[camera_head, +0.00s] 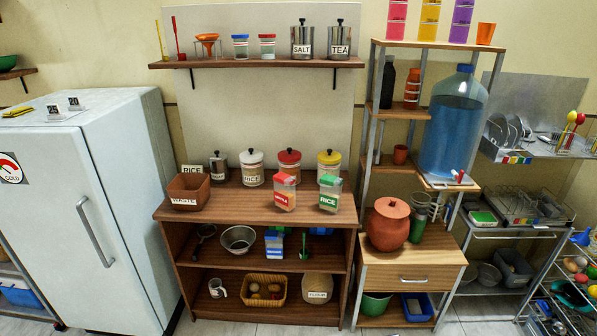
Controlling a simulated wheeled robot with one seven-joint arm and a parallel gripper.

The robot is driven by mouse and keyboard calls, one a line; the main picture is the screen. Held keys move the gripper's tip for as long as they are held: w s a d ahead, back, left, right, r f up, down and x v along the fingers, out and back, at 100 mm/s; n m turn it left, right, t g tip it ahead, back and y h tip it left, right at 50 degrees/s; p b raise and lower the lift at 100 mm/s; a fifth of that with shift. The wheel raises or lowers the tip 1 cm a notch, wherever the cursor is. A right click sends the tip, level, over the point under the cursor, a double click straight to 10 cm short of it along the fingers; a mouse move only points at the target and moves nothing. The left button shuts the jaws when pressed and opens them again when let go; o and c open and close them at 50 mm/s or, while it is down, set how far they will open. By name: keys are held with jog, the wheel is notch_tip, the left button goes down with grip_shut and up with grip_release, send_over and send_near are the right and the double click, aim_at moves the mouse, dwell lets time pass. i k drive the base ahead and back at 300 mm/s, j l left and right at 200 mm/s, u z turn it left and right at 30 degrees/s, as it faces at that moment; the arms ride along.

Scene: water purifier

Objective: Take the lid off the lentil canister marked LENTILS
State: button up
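No label that I can read as LENTILS shows. Several lidded canisters stand in a row at the back of the wooden counter (235,205): a small metal one (218,170), a white one (252,172) whose label seems to read RICE, a red one (291,167) and a yellow one (329,163). All four have lids on with dark knobs. My gripper is not in view.
A brown box (189,192) stands at the counter's left. SALT (302,42) and TEA (340,42) canisters stand on the wall shelf (255,63) above. A fridge (85,215) is left; a rack with a water bottle (453,125) and clay pot (388,224) is right. The counter front is mostly clear.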

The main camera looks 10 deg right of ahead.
aim_at(289, 155)
jog(key=i+u, duration=0.2)
jog(key=i, duration=0.65)
jog(key=i+l+u, duration=0.15)
jog(key=i, duration=0.7)
